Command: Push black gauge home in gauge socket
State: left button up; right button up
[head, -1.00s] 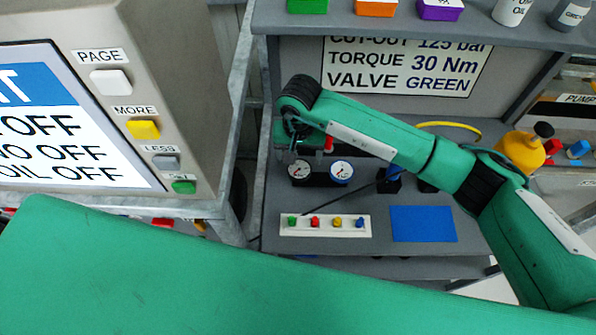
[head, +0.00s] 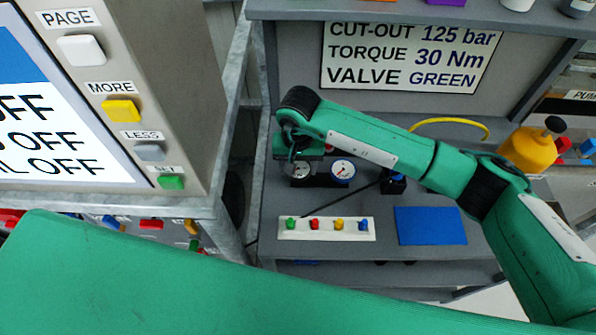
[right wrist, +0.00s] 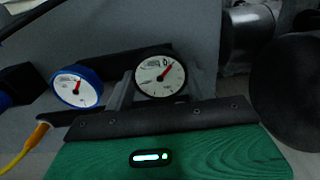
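The black gauge (right wrist: 160,76), with a white dial and red needle, shows in the right wrist view just beyond my right gripper's dark front edge. Grey finger-like parts stand on both sides of it. In the head view the black gauge (head: 301,171) is partly covered from above by my right gripper (head: 300,158). Whether the fingers touch or grip it is hard to tell. The gauge socket under it is hidden. My left gripper is not in view.
A blue-rimmed gauge (head: 343,171) stands close to the right of the black one. A white strip with coloured knobs (head: 326,228) and a blue mat (head: 430,226) lie in front. A panel with buttons (head: 150,60) stands at left; a yellow can (head: 527,150) at right.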

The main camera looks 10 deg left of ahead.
aim_at(298, 168)
jog(key=c, duration=0.3)
jog(key=shift+c, duration=0.7)
jog(key=shift+r, duration=0.2)
jog(key=shift+r+p, duration=0.75)
jog(key=shift+r, duration=2.05)
